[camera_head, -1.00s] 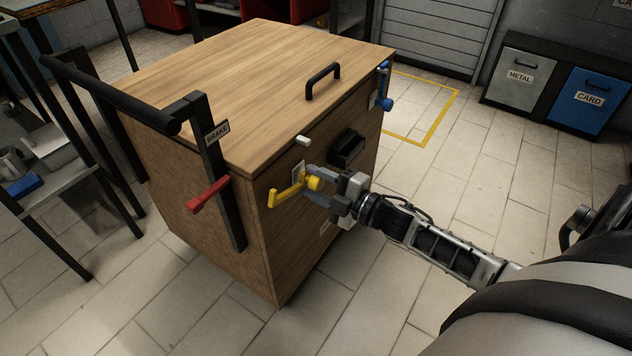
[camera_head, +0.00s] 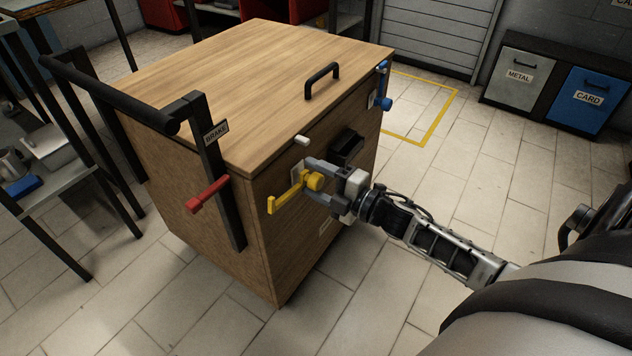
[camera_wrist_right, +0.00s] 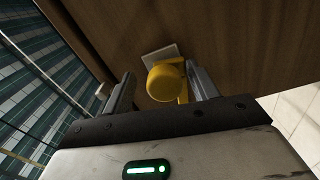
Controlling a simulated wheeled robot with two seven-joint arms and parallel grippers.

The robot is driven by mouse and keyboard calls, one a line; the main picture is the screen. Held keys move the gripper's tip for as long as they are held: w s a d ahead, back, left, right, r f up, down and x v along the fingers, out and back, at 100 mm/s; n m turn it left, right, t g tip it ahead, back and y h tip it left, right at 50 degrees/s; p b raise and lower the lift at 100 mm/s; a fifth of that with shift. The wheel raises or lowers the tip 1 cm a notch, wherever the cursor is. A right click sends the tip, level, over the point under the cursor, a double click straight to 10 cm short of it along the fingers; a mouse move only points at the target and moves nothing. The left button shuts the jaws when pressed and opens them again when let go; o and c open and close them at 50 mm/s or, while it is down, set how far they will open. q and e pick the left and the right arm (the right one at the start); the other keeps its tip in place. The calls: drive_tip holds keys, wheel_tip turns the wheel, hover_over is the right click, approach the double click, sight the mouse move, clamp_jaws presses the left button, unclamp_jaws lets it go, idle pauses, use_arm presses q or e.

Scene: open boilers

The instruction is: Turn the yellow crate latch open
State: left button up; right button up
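The wooden crate (camera_head: 235,75) stands in the middle of the head view. The yellow latch (camera_head: 283,197) is on its front face, with a round knob on a pale plate and an arm pointing to the lower left. My right gripper (camera_head: 312,180) is open, one finger above the knob and one below. In the right wrist view the yellow knob (camera_wrist_right: 165,82) lies between the spread fingers (camera_wrist_right: 160,76), closer to the right finger, with a gap on the left. Whether a finger touches it, I cannot tell. My left gripper is out of view.
A red brake lever (camera_head: 212,194) is on the crate's left corner post. A blue latch (camera_head: 384,102) is at the far right edge, and a black handle (camera_head: 322,82) on the lid. Open tiled floor (camera_head: 500,150) lies to the right.

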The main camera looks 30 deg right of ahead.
drive_tip(key=shift+f, duration=0.15)
drive_tip(key=shift+s, duration=0.2)
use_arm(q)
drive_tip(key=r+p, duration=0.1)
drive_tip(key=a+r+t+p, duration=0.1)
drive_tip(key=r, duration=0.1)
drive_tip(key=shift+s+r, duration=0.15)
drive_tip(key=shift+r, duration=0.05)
use_arm(e)
drive_tip(key=v, duration=1.5)
drive_tip(key=shift+s, duration=0.3)
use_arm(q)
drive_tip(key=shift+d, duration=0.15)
use_arm(e)
drive_tip(key=shift+d, duration=0.1)
